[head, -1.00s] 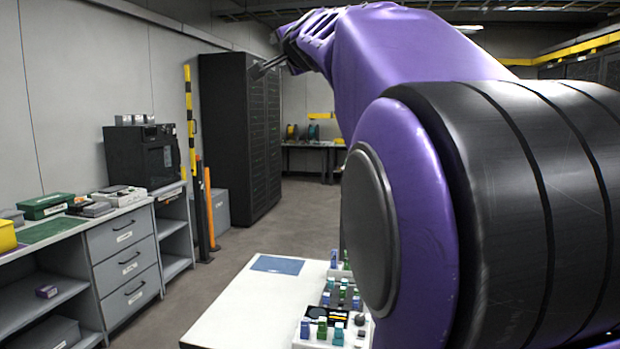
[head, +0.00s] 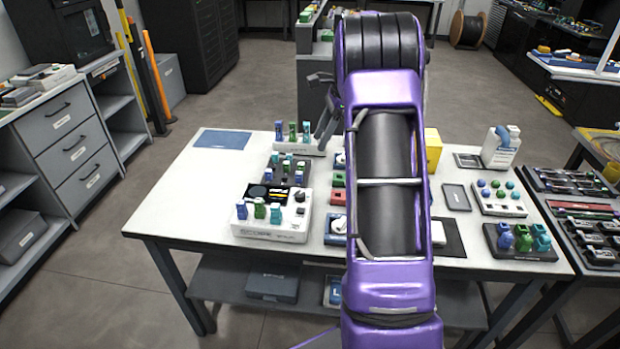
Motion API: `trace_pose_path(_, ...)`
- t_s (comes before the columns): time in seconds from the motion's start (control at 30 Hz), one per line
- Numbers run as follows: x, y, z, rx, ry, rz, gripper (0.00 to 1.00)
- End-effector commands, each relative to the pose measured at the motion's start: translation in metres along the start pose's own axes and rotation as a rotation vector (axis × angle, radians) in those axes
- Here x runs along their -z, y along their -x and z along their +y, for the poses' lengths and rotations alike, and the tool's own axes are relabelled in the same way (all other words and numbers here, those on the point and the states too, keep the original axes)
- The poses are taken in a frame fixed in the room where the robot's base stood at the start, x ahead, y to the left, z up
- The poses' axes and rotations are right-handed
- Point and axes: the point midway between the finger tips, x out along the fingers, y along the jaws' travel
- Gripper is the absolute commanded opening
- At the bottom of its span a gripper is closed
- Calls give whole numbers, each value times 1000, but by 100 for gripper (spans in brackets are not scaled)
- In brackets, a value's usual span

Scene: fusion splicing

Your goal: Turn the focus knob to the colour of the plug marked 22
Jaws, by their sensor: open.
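The white scope unit (head: 272,230) stands on the front left of the white table, with a small dark screen. A black knob (head: 301,197) sits at its right; I cannot read a label or pointer on it. Blue (head: 241,210), green (head: 260,208) and teal (head: 276,213) plugs stand along its front. More plugs stand in a dark tray (head: 272,177) behind it and a white rack (head: 318,149) at the back. The marking 22 is not readable on any plug. My gripper (head: 326,122) is open above the back of the table, beside the rack and apart from the knob.
My purple arm hides the table's middle. To its right are a yellow box (head: 433,150), a white button box (head: 490,205) and a black block (head: 515,252) with blue, green and teal plugs. A blue mat (head: 222,139) lies back left, with clear tabletop before it.

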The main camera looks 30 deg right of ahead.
Motion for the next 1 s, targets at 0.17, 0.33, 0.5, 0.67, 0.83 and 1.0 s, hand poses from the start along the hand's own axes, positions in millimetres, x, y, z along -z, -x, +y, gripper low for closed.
trace_pose_path(0.17, 14, -10, 12, -50, -53, -30, 53)
trace_pose_path(0.33, 14, -32, 14, -55, -55, -32, 53)
trace_pose_path(0.5, 12, -68, 16, -55, -54, -31, 53)
trace_pose_path(0.67, 11, -103, 18, -53, -53, -31, 53)
trace_pose_path(0.83, 10, -139, 19, -53, -53, -30, 53)
trace_pose_path(1.0, 9, -165, 20, -52, -53, -30, 53)
